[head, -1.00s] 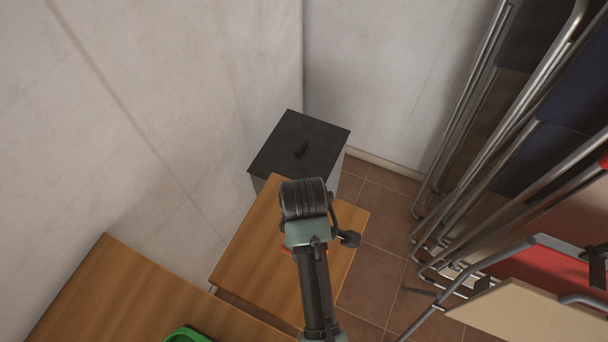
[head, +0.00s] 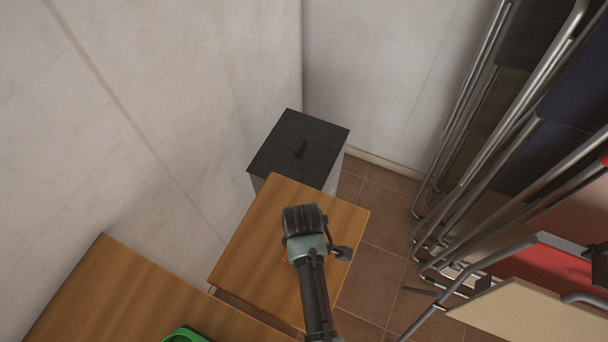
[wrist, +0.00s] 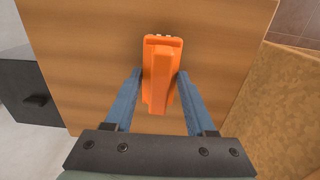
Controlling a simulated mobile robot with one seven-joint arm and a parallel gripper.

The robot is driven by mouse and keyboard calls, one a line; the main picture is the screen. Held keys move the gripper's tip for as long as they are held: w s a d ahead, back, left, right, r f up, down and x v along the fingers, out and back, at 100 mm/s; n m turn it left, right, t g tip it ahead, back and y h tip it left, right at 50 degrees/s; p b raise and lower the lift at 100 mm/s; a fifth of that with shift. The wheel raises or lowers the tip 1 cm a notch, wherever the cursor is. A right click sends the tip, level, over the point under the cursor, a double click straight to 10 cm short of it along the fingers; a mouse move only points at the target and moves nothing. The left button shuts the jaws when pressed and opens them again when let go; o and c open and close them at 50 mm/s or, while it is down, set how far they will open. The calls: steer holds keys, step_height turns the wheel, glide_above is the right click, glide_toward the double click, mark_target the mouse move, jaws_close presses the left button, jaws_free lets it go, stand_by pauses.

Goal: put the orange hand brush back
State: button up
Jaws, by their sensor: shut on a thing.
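The orange hand brush (wrist: 161,75) shows in the wrist view, between the two blue fingers of my gripper (wrist: 160,88). My gripper is shut on it, with a finger against each side. Behind the brush is the wooden top of a small table (wrist: 85,40); I cannot tell whether the brush touches it.
A dark-topped box (head: 275,150) stands behind the table against the wall. A second wooden surface (head: 100,300) with a green object (head: 185,334) is at the lower left. Folded metal-framed chairs (head: 480,180) lean at the right. Tiled floor (head: 375,260) lies between.

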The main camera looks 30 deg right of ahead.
steer(key=o, duration=1.2)
